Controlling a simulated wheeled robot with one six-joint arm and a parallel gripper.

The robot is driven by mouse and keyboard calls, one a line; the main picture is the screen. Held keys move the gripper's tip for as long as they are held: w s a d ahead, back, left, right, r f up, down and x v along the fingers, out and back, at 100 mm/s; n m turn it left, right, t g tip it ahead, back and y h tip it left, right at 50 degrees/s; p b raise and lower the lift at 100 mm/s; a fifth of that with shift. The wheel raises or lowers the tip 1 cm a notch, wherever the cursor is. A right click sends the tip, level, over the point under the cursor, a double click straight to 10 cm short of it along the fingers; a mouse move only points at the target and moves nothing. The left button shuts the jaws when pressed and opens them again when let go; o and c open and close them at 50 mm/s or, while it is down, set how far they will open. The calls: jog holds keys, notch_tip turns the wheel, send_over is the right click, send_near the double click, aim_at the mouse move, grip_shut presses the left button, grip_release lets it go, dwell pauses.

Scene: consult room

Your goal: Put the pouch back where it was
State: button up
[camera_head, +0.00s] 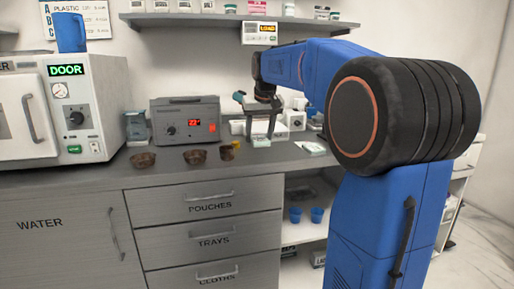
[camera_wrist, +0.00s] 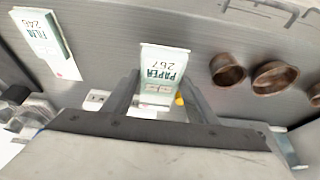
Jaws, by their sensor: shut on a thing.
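A pale green and white pouch marked PAPER 267 (camera_wrist: 165,62) is between the fingers of my gripper (camera_wrist: 161,80) in the wrist view. My gripper is shut on it. A second pouch marked FILM 246 (camera_wrist: 45,38) lies apart to the left in the wrist view. The drawer marked POUCHES (camera_head: 205,203) is shut.
Brown bowls (camera_head: 195,157) stand along the counter's front, left of my gripper. The grey box (camera_head: 185,122) stands behind them. A white oven-like unit marked DOOR (camera_head: 85,105) is at the left. A shelf (camera_head: 190,17) runs above. Blue cups (camera_head: 295,215) stand below the counter.

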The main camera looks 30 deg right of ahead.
aim_at(259, 156)
jog(key=shift+f, duration=2.35)
jog(key=shift+f, duration=0.1)
jog(key=o, duration=1.1)
jog(key=v, duration=1.2)
jog(key=shift+s, duration=0.1)
